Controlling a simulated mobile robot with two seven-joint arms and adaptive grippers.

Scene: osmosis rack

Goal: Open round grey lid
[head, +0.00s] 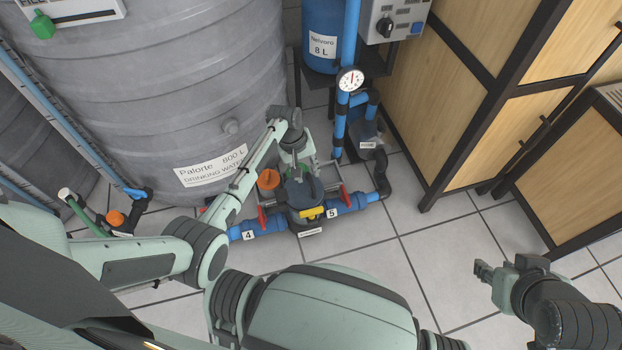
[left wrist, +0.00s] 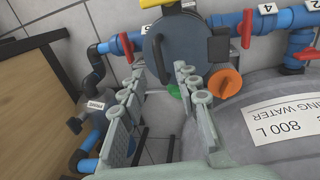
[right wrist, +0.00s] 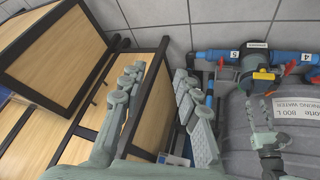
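The round grey lid (left wrist: 190,40) sits on the housing between the blue pipes, and shows nearly face-on in the left wrist view. It looks closed. A yellow part is at its far edge and a black clip at its right. In the head view the lid (head: 303,192) is largely covered by my left gripper (head: 300,178). In the left wrist view that gripper (left wrist: 160,78) is open and empty, its fingertips by the near edge of the lid; contact cannot be told. My right gripper (right wrist: 157,78) is open and empty, far right of the lid in the head view (head: 484,270).
Red valve handles (head: 262,218) and an orange knob (head: 268,179) stand close around the housing. A large grey water tank (head: 170,90) is behind left. A pressure gauge (head: 350,80) is on a pipe behind. A wooden cabinet (head: 440,110) stands right; the tiled floor between is free.

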